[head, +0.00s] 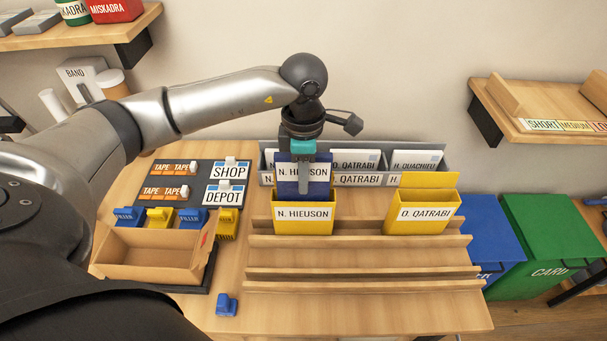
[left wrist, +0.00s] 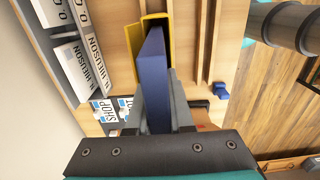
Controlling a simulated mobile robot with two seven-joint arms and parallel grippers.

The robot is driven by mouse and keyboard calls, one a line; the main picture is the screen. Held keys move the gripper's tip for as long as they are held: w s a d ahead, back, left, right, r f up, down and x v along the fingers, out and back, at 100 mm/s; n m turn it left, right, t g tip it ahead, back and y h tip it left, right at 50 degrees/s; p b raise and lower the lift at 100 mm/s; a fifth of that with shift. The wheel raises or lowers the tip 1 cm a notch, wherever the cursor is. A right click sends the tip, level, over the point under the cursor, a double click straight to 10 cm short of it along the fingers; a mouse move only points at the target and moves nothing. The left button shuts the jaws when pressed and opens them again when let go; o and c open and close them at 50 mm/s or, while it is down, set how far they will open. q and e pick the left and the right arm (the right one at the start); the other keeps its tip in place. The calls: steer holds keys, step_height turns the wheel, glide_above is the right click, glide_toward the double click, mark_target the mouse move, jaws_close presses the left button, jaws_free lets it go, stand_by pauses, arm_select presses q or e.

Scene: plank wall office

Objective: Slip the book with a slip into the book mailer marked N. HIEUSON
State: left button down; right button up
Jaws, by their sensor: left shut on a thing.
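The dark blue book (head: 285,191) stands upright in my left gripper (head: 303,160). It bears a white slip (head: 287,173) reading N. HIEUSON, partly covered by a finger. The yellow mailer marked N. HIEUSON (head: 303,226) stands upright in a rack slot directly below. The book's lower edge is at the mailer's mouth. In the left wrist view the book (left wrist: 157,75) lies between my fingers (left wrist: 157,108), lined up with the yellow mailer's walls (left wrist: 153,18); how deep it sits is hard to tell. My right gripper is not in view.
A second yellow mailer, O. QATRABI (head: 422,213), stands to the right in the wooden rack (head: 360,255). A grey card holder (head: 438,160) is behind. The rack's front slots are empty.

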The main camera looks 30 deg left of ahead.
arm_select(q)
steer(key=shift+f+b, duration=1.05)
steer(key=shift+f, duration=0.3)
steer(key=shift+s+f, duration=0.1)
steer(key=shift+f, duration=0.1)
steer(key=shift+s+f, duration=0.1)
steer(key=shift+f, duration=0.05)
steer(key=c, duration=1)
jaws_free()
steer(key=shift+d, duration=0.1)
steer(key=shift+o, duration=1.4)
steer(key=shift+r, duration=0.4)
step_height(320, 180, up, 15)
steer(key=shift+r+p, duration=0.15)
steer(key=shift+p, duration=0.3)
